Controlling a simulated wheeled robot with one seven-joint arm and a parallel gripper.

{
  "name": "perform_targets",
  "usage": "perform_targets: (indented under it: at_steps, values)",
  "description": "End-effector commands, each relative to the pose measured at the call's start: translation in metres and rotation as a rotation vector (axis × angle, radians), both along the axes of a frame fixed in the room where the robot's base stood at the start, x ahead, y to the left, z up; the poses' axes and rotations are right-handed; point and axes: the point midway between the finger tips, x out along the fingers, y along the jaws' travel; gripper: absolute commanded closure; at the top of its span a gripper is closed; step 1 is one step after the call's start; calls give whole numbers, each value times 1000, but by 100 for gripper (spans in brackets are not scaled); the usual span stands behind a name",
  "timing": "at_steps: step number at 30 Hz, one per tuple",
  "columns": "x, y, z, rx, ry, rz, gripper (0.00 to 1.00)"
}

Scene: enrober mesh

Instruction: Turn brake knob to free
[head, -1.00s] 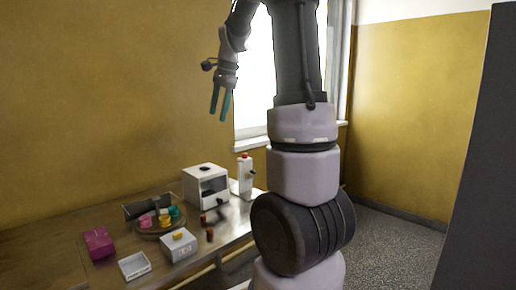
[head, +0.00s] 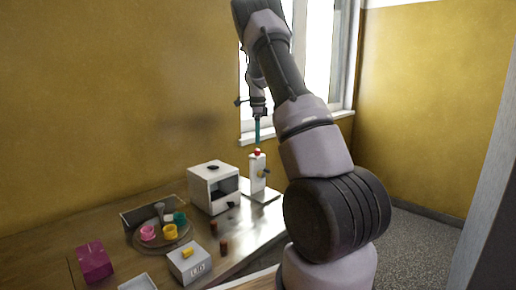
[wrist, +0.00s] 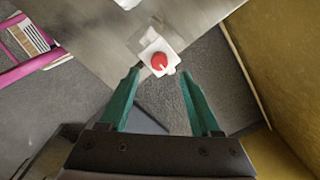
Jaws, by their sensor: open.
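A white post (head: 258,184) stands at the right end of the bench. It carries a red knob (head: 257,152) on top and a small yellow-orange handle (head: 264,173) with a dark part on its side. I cannot tell from any marking which is the brake knob. My gripper (head: 257,146) points down just above the post. In the wrist view its teal fingers are apart and empty, and the red knob (wrist: 159,61) shows between and slightly beyond the fingertips (wrist: 160,73). Whether they touch it I cannot tell. The side handle is not clear there.
A white box (head: 213,187) with a dark opening stands left of the post. A round tray (head: 180,240) with coloured cups, a white LID box (head: 190,263), a magenta box (head: 94,262) and small brown cylinders (head: 224,247) lie further left. The wall and window are behind.

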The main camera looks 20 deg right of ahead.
Motion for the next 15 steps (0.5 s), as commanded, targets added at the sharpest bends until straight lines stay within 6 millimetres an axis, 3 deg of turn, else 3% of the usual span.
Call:
perform_targets:
  at_steps: [6, 15]
  values:
    - [0, 0, -35, 1, 0, 0, 36]
    - [0, 0, -50, 0, -1, 0, 36]
